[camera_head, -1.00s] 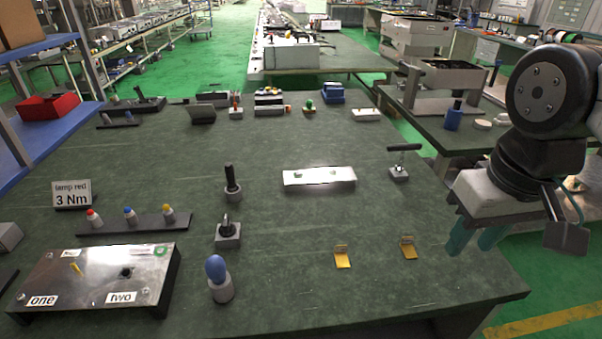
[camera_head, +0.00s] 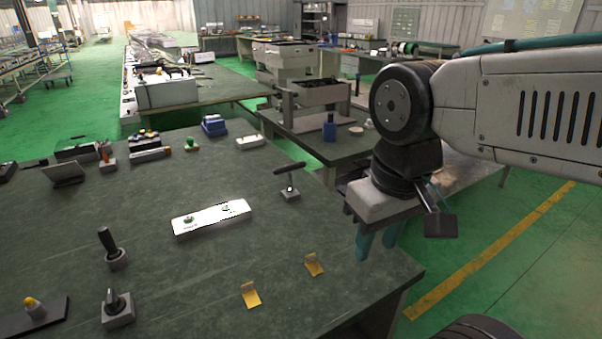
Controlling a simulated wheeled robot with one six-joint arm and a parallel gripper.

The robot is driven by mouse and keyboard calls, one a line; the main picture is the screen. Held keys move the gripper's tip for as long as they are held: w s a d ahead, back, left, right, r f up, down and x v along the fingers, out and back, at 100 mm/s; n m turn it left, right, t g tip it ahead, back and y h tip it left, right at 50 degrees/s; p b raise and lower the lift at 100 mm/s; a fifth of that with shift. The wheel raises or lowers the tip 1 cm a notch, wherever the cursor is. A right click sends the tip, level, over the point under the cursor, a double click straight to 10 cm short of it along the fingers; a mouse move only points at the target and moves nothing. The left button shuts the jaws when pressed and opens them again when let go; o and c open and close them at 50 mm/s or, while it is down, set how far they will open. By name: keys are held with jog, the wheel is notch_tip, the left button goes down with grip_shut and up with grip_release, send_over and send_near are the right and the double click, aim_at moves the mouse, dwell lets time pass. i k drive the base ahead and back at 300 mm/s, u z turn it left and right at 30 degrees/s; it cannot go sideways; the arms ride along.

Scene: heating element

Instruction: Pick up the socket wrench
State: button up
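A tool with a black T-shaped handle (camera_head: 290,169) stands in a small grey holder, right of the middle of the table; it may be the socket wrench. Another dark tool (camera_head: 115,299) stands in a grey block at the lower left, and a black-handled tool (camera_head: 108,242) is upright in a round grey holder behind it. I cannot tell for certain which is the socket wrench.
A white plate (camera_head: 211,217) with small parts lies mid-table. Two yellow brackets (camera_head: 250,295) (camera_head: 314,265) lie near the right edge. A blue box (camera_head: 214,125) and a white box (camera_head: 250,142) stand at the back. A side table (camera_head: 340,140) stands behind my gripper.

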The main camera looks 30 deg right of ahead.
aim_at(290, 189)
jog(key=z, duration=2.1)
jog(key=i, duration=3.25)
jog(key=u, duration=4.05)
jog(key=i, duration=0.55)
